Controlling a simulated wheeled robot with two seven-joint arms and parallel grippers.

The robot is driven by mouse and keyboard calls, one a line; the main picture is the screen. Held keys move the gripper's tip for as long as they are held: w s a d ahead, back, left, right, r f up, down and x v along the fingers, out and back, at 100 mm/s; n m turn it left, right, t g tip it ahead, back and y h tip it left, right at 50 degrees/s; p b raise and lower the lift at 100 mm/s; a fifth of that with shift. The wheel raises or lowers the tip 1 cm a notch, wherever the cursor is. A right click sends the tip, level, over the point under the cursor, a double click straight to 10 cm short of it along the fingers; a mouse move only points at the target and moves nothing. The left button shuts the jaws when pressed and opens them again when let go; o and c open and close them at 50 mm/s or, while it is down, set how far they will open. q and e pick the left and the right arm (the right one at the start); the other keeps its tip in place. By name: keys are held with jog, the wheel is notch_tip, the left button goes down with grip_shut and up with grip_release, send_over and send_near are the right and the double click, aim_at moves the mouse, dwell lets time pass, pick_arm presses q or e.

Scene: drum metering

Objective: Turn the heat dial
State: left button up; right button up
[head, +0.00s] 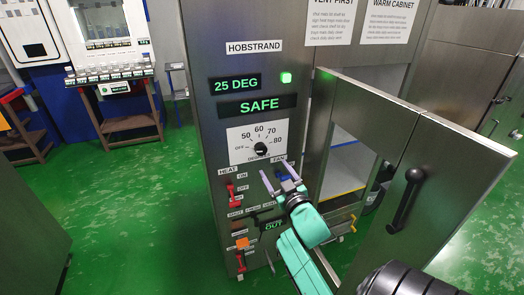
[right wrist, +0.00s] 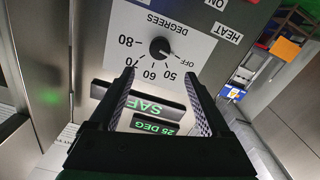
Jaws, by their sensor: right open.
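The heat dial (head: 260,149) is a black knob on a white scale plate marked OFF, 50, 60, 70, 80, on the grey HOBSTRAND cabinet. It also shows in the right wrist view (right wrist: 160,47), upside down; its exact pointer setting is too small to be sure of. My right gripper (head: 278,171) is open and empty, just below and slightly right of the dial in the head view. In the right wrist view its two fingers (right wrist: 158,77) stand apart, with the dial beyond their tips, apparently untouched. My left gripper is not in view.
Displays read 25 DEG (head: 235,85) and SAFE (head: 256,106), beside a lit green lamp (head: 286,77). A red HEAT switch (head: 234,194) sits below the dial. An open cabinet door (head: 372,150) with a black handle (head: 404,201) stands to the right.

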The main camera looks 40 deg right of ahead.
aim_at(262, 150)
jog(key=p+x, duration=0.1)
jog(key=x, duration=1)
jog(key=shift+w+d, duration=0.15)
jog(key=shift+w, duration=0.15)
grip_shut()
